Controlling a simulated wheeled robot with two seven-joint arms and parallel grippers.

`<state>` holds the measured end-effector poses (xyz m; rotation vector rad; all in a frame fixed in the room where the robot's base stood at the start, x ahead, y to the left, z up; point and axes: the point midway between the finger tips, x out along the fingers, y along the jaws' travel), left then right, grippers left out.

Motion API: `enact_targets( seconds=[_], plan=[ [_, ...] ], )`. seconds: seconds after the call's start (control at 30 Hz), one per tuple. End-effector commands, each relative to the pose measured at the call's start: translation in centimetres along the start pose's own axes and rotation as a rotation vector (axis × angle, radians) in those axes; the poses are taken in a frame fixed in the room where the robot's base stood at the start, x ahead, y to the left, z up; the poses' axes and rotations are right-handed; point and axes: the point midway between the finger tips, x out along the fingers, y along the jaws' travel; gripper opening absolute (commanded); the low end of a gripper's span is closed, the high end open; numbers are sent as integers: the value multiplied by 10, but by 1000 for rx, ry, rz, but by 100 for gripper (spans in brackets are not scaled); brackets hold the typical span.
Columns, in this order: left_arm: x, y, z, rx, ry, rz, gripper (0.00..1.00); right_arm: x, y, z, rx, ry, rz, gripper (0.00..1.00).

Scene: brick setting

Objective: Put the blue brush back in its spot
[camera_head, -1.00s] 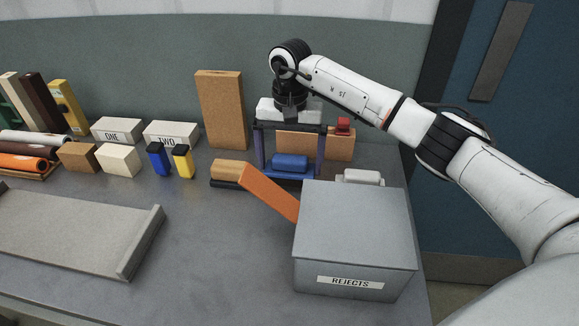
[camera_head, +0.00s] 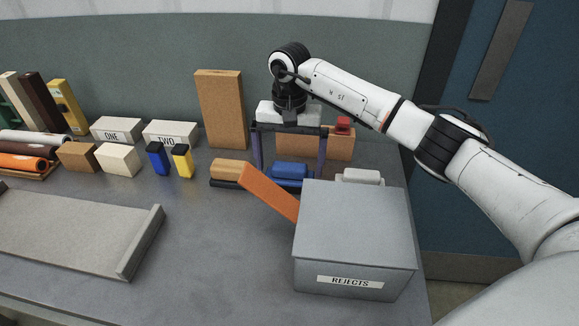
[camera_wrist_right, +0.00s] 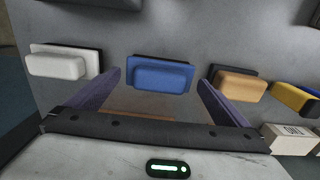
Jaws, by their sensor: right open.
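The blue brush (camera_head: 290,169) lies on the table on its darker blue base, in a row between a tan brush (camera_head: 231,168) and a white brush (camera_head: 360,176). My right gripper (camera_head: 290,166) points down over the blue brush, one finger on either side, open and empty. In the right wrist view the blue brush (camera_wrist_right: 162,74) lies just past the open fingertips (camera_wrist_right: 159,80), with clear gaps at both sides. The white brush (camera_wrist_right: 60,63) and tan brush (camera_wrist_right: 240,84) flank it. The grey box hides part of the row's front right. My left gripper is out of view.
A grey box marked REJECTS (camera_head: 354,235) stands in front, with an orange board (camera_head: 269,194) leaning at its left. An upright brown block (camera_head: 221,109) and a low orange block (camera_head: 335,146) stand behind. A grey tray (camera_head: 75,228) lies at the left; table between is clear.

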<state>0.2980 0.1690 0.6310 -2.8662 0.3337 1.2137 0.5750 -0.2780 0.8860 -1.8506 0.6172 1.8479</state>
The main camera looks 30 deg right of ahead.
Motion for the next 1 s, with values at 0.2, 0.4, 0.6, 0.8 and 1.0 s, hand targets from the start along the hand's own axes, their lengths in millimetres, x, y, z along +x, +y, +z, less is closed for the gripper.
enact_targets(
  seconds=[0.2,0.4,0.6,0.8,1.0],
  plan=[
    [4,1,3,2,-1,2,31,-48,0,-1,0,4,-2,100],
    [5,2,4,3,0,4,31,-85,0,0,0,1,-1,100],
    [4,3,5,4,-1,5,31,-102,0,0,0,-1,0,100],
    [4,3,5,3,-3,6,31,-104,0,0,0,-2,1,100],
    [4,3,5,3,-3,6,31,-104,0,0,0,-1,1,100]
  ],
)
